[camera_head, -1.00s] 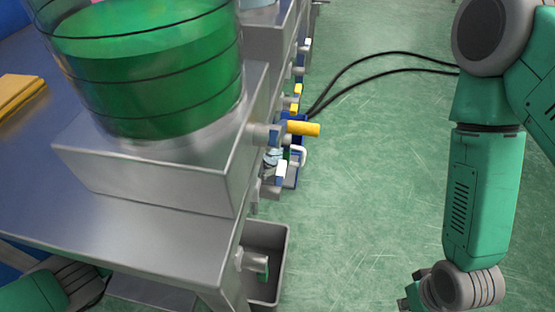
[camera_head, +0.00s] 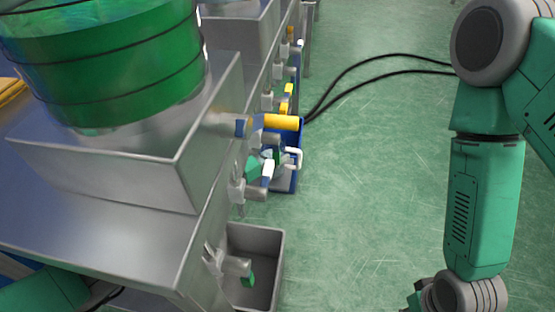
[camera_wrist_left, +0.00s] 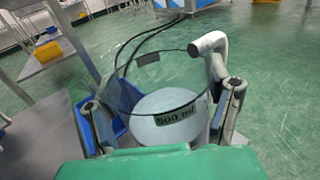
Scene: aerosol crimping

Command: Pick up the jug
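In the left wrist view the clear jug (camera_wrist_left: 152,72) has a black "500 ml" label and a thick white handle on its right. My left gripper (camera_wrist_left: 165,100) has its fingers spread wide, one on each side of the jug. I cannot tell whether they touch its wall. In the head view a white handle (camera_head: 294,158) shows beside the bench taps; the clear body is hard to make out. My left forearm (camera_head: 45,290) shows at lower left; its gripper is not clearly visible there. My right arm (camera_head: 485,205) hangs at the right, its fingers outside the picture.
A large tank of green liquid (camera_head: 110,70) stands on a steel base (camera_head: 110,170) at left. Taps, one with a yellow handle (camera_head: 282,122), stick out from the bench side. A grey bin (camera_head: 268,240) stands below. Black cables (camera_head: 385,54) cross the otherwise clear green floor.

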